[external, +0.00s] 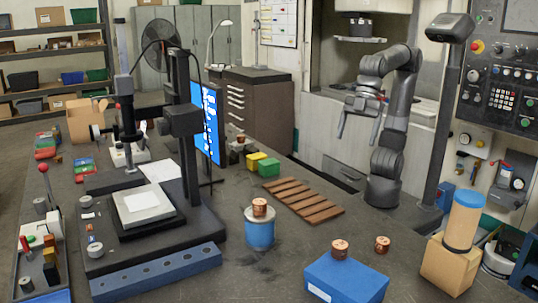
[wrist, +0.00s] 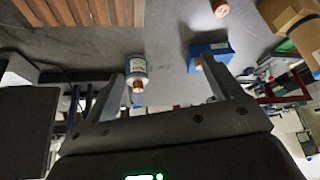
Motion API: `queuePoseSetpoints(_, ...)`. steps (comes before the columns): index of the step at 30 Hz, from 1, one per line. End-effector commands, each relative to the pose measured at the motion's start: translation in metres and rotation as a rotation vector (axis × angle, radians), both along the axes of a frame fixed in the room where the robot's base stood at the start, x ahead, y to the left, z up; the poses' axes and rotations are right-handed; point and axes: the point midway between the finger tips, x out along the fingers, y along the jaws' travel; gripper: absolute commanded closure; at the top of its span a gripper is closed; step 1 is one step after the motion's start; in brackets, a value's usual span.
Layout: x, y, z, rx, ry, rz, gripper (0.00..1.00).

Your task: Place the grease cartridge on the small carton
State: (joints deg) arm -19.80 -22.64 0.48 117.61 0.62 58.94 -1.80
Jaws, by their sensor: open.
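My gripper (external: 357,138) is open and empty, raised above the bench at the back, well away from the cartridge and carton. Its two spread fingers show in the wrist view (wrist: 166,75).
A blue can (external: 260,234) with a copper piece on top stands mid-bench. A blue box (external: 345,280) carries another copper piece, and a loose copper piece (external: 382,245) lies nearby. A slatted wooden pallet (external: 303,200) lies left of my arm's base. A monitor and press stand at left.

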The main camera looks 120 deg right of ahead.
Motion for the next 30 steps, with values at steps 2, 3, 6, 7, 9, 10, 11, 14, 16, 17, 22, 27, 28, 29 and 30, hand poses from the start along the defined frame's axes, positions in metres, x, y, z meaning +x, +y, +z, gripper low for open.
queuePoseSetpoints(2,-0.022,-0.039,-0.019,0.003,-0.009,-0.093,0.16)
queuePoseSetpoints(3,-0.032,-0.055,-0.028,0.006,-0.014,-0.135,0.16)
queuePoseSetpoints(6,-0.058,-0.088,-0.054,0.007,-0.022,-0.229,0.16)
queuePoseSetpoints(7,-0.066,-0.096,-0.061,0.009,-0.024,-0.253,0.16)
queuePoseSetpoints(9,-0.08,-0.11,-0.076,0.01,-0.029,-0.303,0.16)
queuePoseSetpoints(10,-0.085,-0.115,-0.082,0.011,-0.03,-0.32,0.16)
queuePoseSetpoints(11,-0.09,-0.119,-0.087,0.011,-0.031,-0.336,0.16)
queuePoseSetpoints(14,-0.1,-0.127,-0.098,0.013,-0.035,-0.37,0.16)
queuePoseSetpoints(16,-0.103,-0.129,-0.102,0.013,-0.035,-0.38,0.16)
queuePoseSetpoints(17,-0.104,-0.13,-0.103,0.013,-0.035,-0.382,0.16)
queuePoseSetpoints(22,-0.104,-0.13,-0.103,0.013,-0.034,-0.382,0.16)
queuePoseSetpoints(27,-0.104,-0.13,-0.103,0.013,-0.034,-0.381,0.16)
queuePoseSetpoints(28,-0.104,-0.13,-0.103,0.013,-0.034,-0.381,0.16)
queuePoseSetpoints(29,-0.104,-0.13,-0.103,0.013,-0.034,-0.381,0.16)
queuePoseSetpoints(30,-0.103,-0.13,-0.103,0.013,-0.034,-0.381,0.16)
